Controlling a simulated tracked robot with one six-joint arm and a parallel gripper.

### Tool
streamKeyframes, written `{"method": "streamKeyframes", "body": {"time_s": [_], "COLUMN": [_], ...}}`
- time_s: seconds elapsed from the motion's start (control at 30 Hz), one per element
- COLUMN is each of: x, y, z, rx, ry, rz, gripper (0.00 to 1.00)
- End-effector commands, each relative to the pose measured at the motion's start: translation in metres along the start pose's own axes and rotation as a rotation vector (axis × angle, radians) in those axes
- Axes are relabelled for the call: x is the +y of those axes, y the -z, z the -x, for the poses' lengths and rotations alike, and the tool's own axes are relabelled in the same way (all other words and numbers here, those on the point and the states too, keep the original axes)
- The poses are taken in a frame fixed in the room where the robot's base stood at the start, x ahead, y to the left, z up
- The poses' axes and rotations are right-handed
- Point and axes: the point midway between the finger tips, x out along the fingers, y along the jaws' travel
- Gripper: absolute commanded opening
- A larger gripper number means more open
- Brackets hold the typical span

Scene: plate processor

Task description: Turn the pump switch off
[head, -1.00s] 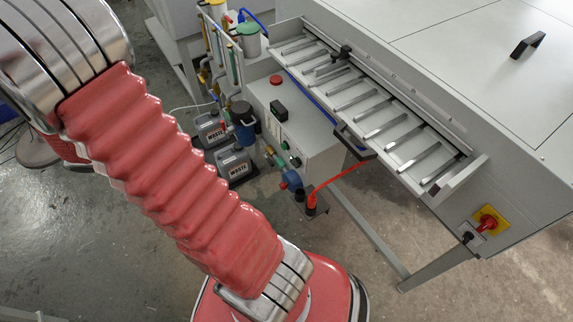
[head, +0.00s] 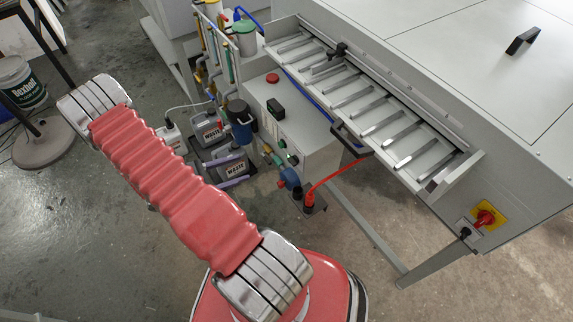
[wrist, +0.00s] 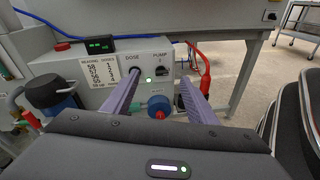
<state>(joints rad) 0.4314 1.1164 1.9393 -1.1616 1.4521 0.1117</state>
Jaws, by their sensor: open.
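The grey control box (wrist: 95,75) faces me in the wrist view. The black pump switch (wrist: 162,71) sits under the word PUMP, and its on or off position is too small to tell. A lit green light (wrist: 148,80) is just left of it. My gripper (wrist: 160,79) is open and empty; its two lilac fingers point at the panel, one either side of the switch, seemingly short of it. In the head view, the box (head: 305,135) stands below the tray, and my gripper's fingers (head: 246,167) show in front of it, beyond my arm.
A black dose knob (wrist: 133,70) is left of the switch. Waste bottles (head: 208,128) stand on the floor. The slatted tray (head: 375,110) overhangs the box's right side.

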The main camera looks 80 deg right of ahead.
Motion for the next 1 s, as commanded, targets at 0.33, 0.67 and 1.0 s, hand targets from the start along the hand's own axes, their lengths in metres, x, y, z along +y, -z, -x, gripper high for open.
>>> {"method": "streamKeyframes", "body": {"time_s": [0.33,0.67,1.0], "x": [-0.026,-0.034,-0.034], "y": [0.057,0.073,0.073], "z": [-0.050,-0.064,-0.066], "rx": [-0.116,-0.142,-0.142], "ry": [-0.091,-0.123,-0.122], "rz": [0.151,0.193,0.192], "gripper": [0.52,0.52,0.52]}}
